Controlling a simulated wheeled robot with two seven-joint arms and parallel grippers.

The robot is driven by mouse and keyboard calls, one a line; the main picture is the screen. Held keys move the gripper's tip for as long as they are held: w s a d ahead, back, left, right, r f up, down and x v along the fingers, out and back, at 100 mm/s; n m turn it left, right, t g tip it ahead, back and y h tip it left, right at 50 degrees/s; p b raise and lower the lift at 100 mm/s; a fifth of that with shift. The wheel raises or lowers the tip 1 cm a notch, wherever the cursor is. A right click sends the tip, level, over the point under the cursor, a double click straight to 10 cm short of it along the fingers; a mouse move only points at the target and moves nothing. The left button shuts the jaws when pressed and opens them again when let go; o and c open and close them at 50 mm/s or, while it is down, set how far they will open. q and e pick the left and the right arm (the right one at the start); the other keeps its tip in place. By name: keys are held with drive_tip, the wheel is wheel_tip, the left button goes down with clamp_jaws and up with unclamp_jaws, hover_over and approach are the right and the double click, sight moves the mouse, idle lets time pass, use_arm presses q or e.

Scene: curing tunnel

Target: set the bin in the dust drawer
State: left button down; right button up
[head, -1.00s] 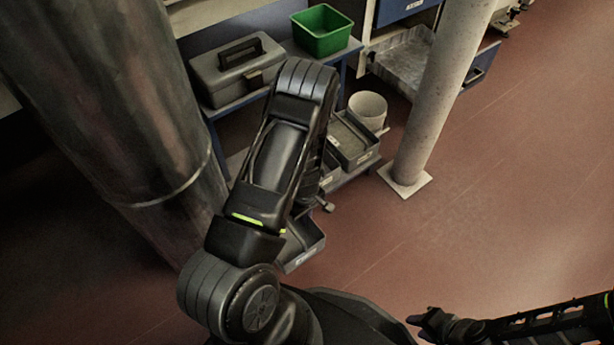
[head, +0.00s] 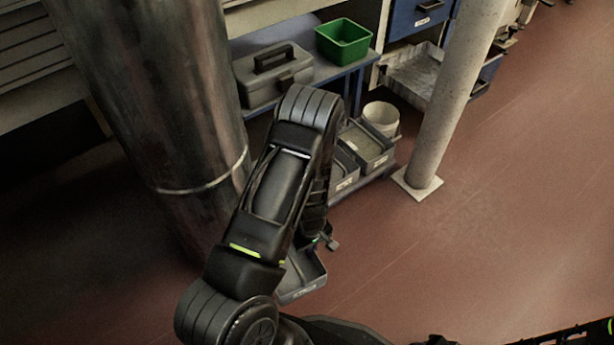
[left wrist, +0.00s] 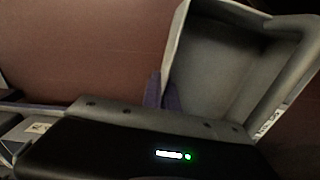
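A grey open bin (head: 306,280) with a small label hangs low beside my left arm in the head view. It also fills the upper right of the left wrist view (left wrist: 225,70), tilted there. My left gripper (head: 322,242) is mostly hidden behind my forearm; in the wrist view its dark fingers (left wrist: 163,92) meet the bin's wall and look shut on it. An open drawer (head: 418,72) with a pale grey inside and blue front stands at the upper right, partly behind a post; I cannot read its label. My right gripper (head: 436,341) barely shows at the bottom edge.
A pale post (head: 450,110) on a square foot stands before the drawer. A wide metal column (head: 165,110) stands left. A bench holds a grey toolbox (head: 273,77) and green bin (head: 343,40); below are grey bins (head: 368,147) and a white bucket (head: 381,117). Floor at right is clear.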

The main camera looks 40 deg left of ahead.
use_arm(q)
drive_tip(key=w+d+r+m, duration=0.3)
drive_tip(key=w+r, duration=0.4)
drive_tip(key=r, duration=0.5)
drive_tip(key=w+d+r+m, duration=0.4)
drive_tip(key=w+r, duration=0.3)
drive_tip(key=r, duration=0.6)
drive_tip(key=w+d+r+m, duration=0.3)
drive_tip(key=w+r+m, duration=0.3)
drive_tip(key=r, duration=0.6)
drive_tip(key=shift+w+d+r, duration=0.3)
drive_tip(key=shift+w+r, duration=0.1)
drive_tip(key=shift+w, duration=0.35)
